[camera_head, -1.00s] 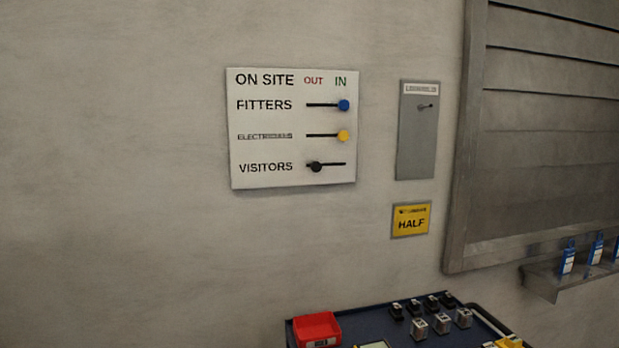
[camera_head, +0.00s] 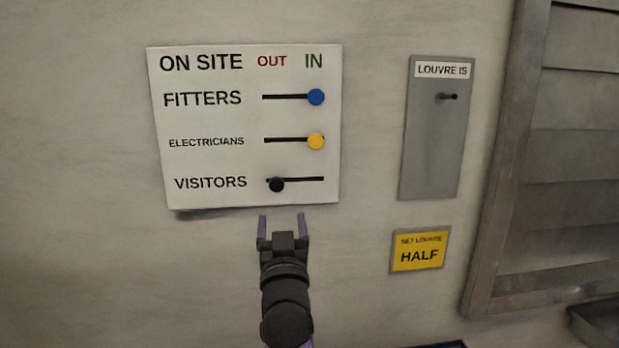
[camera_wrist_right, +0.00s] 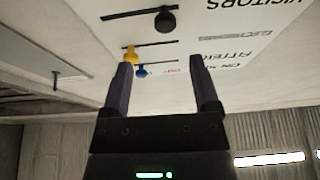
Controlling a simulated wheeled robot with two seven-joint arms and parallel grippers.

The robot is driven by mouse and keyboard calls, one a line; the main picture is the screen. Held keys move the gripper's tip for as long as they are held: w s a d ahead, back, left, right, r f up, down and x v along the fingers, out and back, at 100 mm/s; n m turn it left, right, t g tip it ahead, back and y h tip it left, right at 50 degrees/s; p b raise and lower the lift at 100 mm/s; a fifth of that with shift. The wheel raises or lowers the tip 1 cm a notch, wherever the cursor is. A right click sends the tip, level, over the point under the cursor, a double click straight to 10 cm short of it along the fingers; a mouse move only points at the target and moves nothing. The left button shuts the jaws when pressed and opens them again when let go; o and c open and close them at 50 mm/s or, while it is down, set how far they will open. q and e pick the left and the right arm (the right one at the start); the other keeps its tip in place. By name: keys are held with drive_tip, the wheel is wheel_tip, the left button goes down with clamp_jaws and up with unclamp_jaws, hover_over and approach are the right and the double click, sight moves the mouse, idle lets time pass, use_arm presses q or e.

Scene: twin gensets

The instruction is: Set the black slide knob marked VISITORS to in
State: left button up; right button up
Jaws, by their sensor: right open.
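The white ON SITE board (camera_head: 200,125) hangs on the wall. Its black VISITORS knob (camera_head: 277,184) sits at the left end of the bottom slot, under OUT. In the right wrist view the black knob (camera_wrist_right: 165,19) shows near the top, beyond the fingers. The blue FITTERS knob (camera_head: 316,97) and yellow ELECTRICIANS knob (camera_head: 316,142) are at the right, under IN. My right gripper (camera_head: 284,222) is open and empty, just below the black knob in the head view, fingers pointing up the picture and not touching it. My left gripper is not in view.
A grey louvre panel (camera_head: 432,150) with a small dark lever (camera_head: 447,97) is on the wall to the right. Below it is a yellow HALF sign (camera_head: 419,252). A slatted louvre (camera_head: 575,150) stands at the far right. The wall left of the board is bare.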

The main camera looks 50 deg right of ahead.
sight(276, 186)
drive_tip(key=w, duration=0.1)
drive_tip(key=w+d+r, duration=0.1)
drive_tip(key=w+r, duration=0.1)
drive_tip(key=shift+w+d, duration=0.15)
drive_tip(key=shift+d, duration=0.1)
drive_tip(key=x, duration=0.4)
drive_tip(key=shift+w+d, duration=0.1)
drive_tip(key=shift+d, duration=0.1)
drive_tip(key=shift+w+d+r, duration=0.2)
drive_tip(key=shift+w+d, duration=0.05)
drive_tip(key=shift+w, duration=0.1)
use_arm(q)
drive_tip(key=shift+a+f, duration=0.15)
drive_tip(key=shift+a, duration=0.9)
use_arm(e)
drive_tip(key=shift+c, duration=0.4)
clamp_jaws()
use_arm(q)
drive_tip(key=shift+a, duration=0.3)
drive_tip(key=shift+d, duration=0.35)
